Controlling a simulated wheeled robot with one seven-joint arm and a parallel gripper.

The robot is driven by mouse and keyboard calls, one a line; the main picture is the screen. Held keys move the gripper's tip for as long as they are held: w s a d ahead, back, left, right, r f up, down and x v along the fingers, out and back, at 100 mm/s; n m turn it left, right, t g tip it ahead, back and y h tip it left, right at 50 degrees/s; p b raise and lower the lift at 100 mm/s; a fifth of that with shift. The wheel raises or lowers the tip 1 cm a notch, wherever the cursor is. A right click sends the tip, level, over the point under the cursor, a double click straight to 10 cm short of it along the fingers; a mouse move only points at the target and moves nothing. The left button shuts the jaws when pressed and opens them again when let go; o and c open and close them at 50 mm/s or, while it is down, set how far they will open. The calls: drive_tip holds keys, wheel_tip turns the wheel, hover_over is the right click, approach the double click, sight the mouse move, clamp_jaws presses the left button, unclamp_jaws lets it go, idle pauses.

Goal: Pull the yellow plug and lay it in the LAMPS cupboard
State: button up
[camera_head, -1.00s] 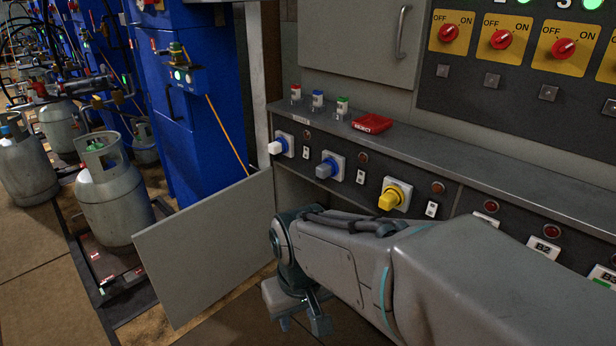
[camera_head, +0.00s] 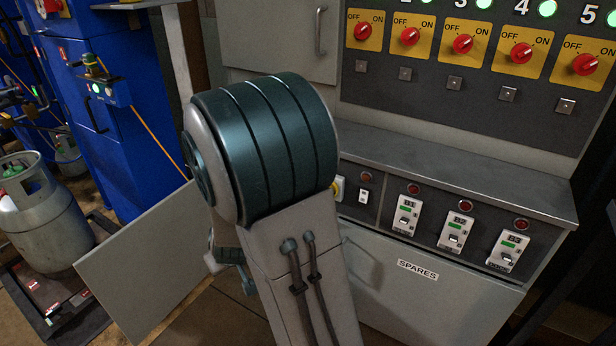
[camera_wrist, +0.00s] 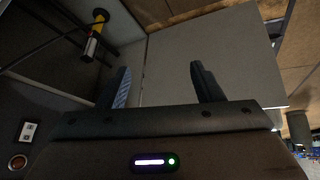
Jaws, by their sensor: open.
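The yellow plug (camera_head: 337,188) is almost wholly hidden behind my arm in the head view; only a yellow sliver shows beside its socket plate. A grey cupboard door (camera_head: 140,262) stands open at left; it fills the middle of the wrist view (camera_wrist: 225,50). The cupboard's inside is hidden in the head view, and I cannot read a LAMPS label. My gripper (camera_wrist: 160,82) is open and empty in the wrist view, its fingers in front of the door. In the head view it is mostly hidden behind my arm.
A yellow and black object (camera_wrist: 97,30) shows in the dark opening at upper left of the wrist view. A closed SPARES front (camera_head: 420,285) is at right, below several switches. A ledge (camera_head: 450,165) runs above them. A gas cylinder (camera_head: 42,215) stands left.

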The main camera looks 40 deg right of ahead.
drive_tip(key=w+d+h+p, duration=0.2)
drive_tip(key=d+h+p, duration=0.2)
drive_tip(key=d+h, duration=0.6)
drive_tip(key=s+d+r+n+h+p, duration=0.3)
drive_tip(key=s+d+r+n+h, duration=0.1)
drive_tip(key=d, duration=0.6)
drive_tip(key=shift+r+t+h, duration=0.3)
drive_tip(key=shift+r+h, duration=0.3)
drive_tip(key=shift+h, duration=0.2)
drive_tip(key=shift+d, duration=0.1)
drive_tip(key=shift+x, duration=4.35)
clamp_jaws()
drive_tip(key=v, duration=0.6)
